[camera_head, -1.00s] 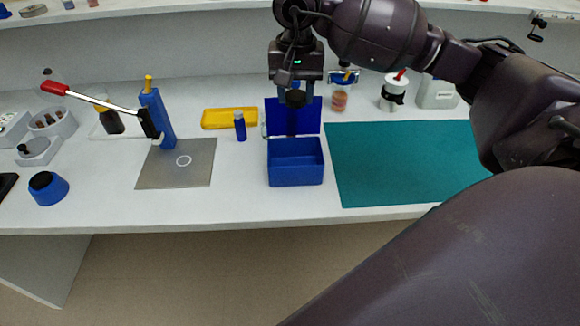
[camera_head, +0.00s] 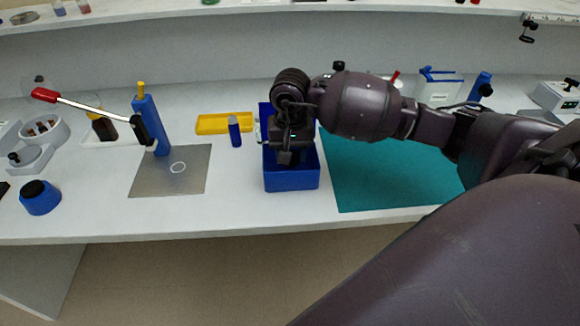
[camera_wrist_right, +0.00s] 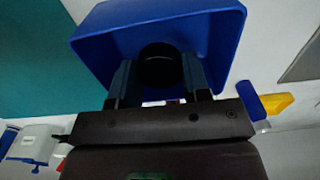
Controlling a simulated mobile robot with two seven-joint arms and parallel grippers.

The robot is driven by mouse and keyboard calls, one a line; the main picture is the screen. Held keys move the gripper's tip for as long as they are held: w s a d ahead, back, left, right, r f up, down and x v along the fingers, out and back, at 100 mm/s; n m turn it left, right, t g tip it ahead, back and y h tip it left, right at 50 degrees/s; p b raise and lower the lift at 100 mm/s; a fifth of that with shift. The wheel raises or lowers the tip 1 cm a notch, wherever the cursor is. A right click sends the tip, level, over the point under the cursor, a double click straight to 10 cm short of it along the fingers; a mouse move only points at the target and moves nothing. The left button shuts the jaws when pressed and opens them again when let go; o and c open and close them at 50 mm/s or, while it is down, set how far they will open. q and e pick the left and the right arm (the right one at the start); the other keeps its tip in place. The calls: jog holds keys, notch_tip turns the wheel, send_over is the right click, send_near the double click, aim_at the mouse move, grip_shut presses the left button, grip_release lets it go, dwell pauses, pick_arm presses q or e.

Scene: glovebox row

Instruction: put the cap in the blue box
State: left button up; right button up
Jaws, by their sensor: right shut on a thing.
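The blue box (camera_head: 291,180) stands open on the bench, left of the teal mat, with its lid raised at the back. My right gripper (camera_head: 288,158) is over the box opening and hides part of it. In the right wrist view, the gripper (camera_wrist_right: 158,75) is shut on the round black cap (camera_wrist_right: 160,65), one finger on each side. The inside of the blue box (camera_wrist_right: 215,35) shows behind the cap. I cannot tell whether the cap touches the box floor. In the head view the cap is hidden by the gripper. My left gripper is not in view.
A blue bottle (camera_head: 235,132) and a yellow tray (camera_head: 224,122) stand left of the box. A metal plate (camera_head: 170,184) with a blue lever press (camera_head: 150,125) is farther left. The teal mat (camera_head: 385,180) is clear in front.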

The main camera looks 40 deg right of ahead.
aim_at(291, 169)
jog(key=shift+f, duration=2.35)
jog(key=shift+f, duration=0.15)
jog(key=shift+f+b, duration=0.1)
jog(key=shift+b, duration=0.2)
jog(key=o, duration=0.9)
jog(key=shift+c, duration=0.2)
jog(key=shift+r, duration=0.2)
notch_tip(291, 169, up, 12)
jog(key=shift+r+p, duration=0.1)
jog(key=shift+p, duration=0.3)
